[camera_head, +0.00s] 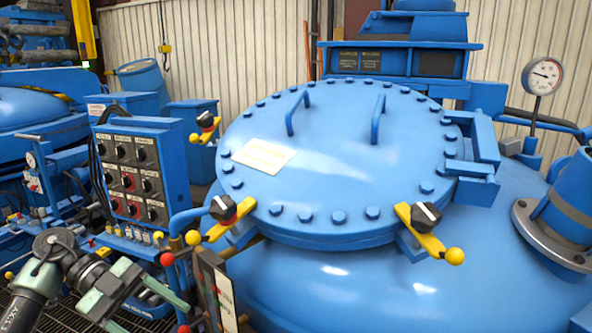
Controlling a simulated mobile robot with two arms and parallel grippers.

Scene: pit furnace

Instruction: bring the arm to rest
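My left arm comes in at the lower left corner. Its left gripper (150,314), grey-green and black, hangs low beside the blue furnace, below the control panel. Its two fingers are spread apart and point down to the right, with nothing seen between them. It appears clear of the panel and the furnace lid, though the exact gap cannot be told. My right gripper is not in view. The big round blue lid (340,190) lies closed on the furnace, with bolts around its rim and two bar handles on top.
Yellow clamp levers with black knobs (426,213) stick out around the lid's rim. A blue control panel (128,165) with several knobs stands behind my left gripper. A pressure gauge (542,76) stands at the right. Small coloured-ball levers (167,259) are close to my gripper.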

